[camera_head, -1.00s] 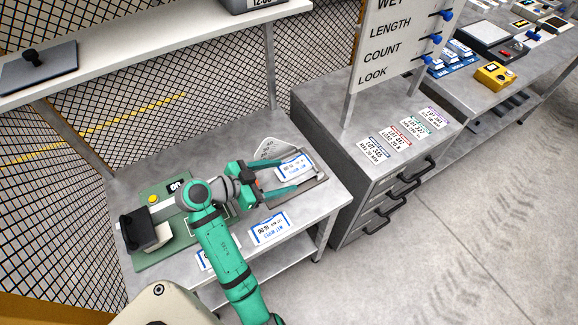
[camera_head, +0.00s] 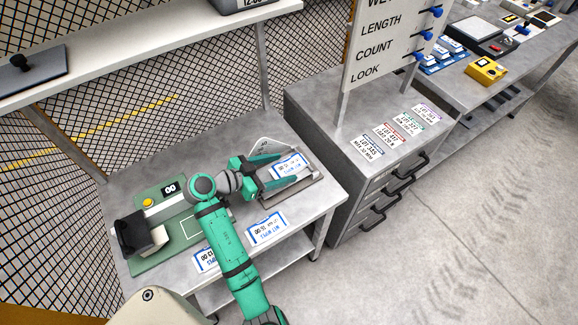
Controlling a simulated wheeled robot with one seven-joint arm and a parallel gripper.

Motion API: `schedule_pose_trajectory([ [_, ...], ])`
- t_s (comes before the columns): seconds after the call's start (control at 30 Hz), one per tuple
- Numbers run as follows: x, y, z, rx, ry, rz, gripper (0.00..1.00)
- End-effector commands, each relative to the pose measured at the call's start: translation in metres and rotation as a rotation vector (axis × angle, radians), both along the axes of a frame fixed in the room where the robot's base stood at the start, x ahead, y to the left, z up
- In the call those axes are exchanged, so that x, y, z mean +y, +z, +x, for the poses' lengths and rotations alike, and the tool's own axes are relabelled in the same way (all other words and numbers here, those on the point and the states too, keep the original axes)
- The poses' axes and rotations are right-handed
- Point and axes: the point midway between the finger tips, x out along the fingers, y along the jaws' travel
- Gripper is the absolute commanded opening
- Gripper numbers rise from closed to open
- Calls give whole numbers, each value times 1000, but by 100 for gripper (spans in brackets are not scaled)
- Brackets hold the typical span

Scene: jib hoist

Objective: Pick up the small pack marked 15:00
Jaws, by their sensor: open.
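Several small white packs with blue print lie on the grey bench. One pack (camera_head: 291,163) lies at the metal tray (camera_head: 314,174), at the bench's right end. My gripper (camera_head: 283,170) is open, with its green fingers on either side of this pack; I cannot tell whether they touch it. A second pack (camera_head: 267,229) lies near the front edge, apart from my gripper. A third pack (camera_head: 205,260) lies left of it, partly hidden by my arm. The printing is upside down and small, so I cannot read for sure which one is marked 15:00.
A green-based device (camera_head: 169,187) with a black-and-white head stands on the bench's left. A shelf (camera_head: 150,52) runs above the back. A drawer cabinet (camera_head: 345,190) with label cards and a sign stands close on the right. Open floor lies to the front right.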

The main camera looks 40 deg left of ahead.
Motion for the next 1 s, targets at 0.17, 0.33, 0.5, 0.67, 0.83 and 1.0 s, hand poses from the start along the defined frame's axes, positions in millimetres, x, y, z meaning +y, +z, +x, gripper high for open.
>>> schedule_pose_trajectory([
  [0.17, -8, -8, 17, 1, -1, -2, 66],
  [0.33, -8, -9, 20, 0, 1, 0, 66],
  [0.5, -8, -9, 20, 0, 1, 0, 56],
  [0.67, -8, -9, 20, 0, 1, 0, 21],
  [0.83, -8, -9, 20, 0, 1, 0, 17],
  [1.0, -8, -7, 20, -2, 1, 1, 17],
])
